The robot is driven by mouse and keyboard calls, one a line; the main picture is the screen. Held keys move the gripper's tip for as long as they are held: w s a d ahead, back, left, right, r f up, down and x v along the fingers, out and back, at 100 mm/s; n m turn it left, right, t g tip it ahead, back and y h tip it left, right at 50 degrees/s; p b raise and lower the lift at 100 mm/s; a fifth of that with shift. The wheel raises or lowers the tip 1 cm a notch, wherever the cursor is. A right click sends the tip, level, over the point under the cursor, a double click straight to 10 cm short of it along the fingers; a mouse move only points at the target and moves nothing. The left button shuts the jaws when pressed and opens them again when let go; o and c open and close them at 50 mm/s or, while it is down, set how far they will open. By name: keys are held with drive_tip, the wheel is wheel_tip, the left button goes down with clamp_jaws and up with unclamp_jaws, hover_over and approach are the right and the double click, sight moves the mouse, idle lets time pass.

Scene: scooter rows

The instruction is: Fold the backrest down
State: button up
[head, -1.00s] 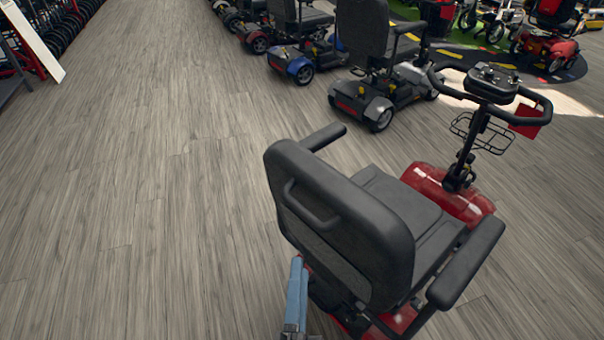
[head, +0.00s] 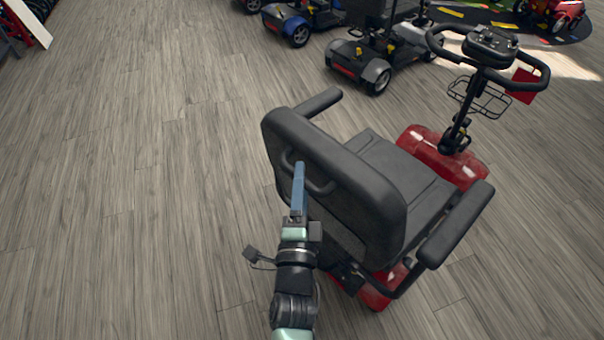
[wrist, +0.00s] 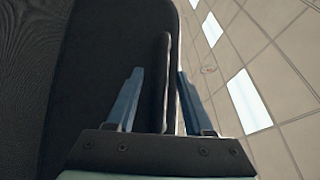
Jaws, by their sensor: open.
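The backrest (head: 350,185) of the red scooter stands upright behind its dark seat (head: 395,170) in the head view. A handle loop (head: 322,187) sits on the back of it. My gripper (head: 299,168) is raised at the backrest's rear, at the handle. In the wrist view, my gripper (wrist: 160,78) has its two blue fingers apart, with the dark handle bar (wrist: 165,85) between them. The backrest's dark rear face (wrist: 100,70) fills the left of that view. I cannot tell whether either finger touches the bar.
The scooter's armrests (head: 458,225) stick out forward on both sides. Its tiller (head: 490,50) and basket (head: 480,97) stand in front of the seat. Other scooters (head: 365,60) are parked at the back. The wood floor (head: 130,200) on the left is clear.

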drive_tip(key=shift+w+r, duration=0.1)
drive_tip(key=shift+w, duration=0.3)
clamp_jaws()
idle(1.3)
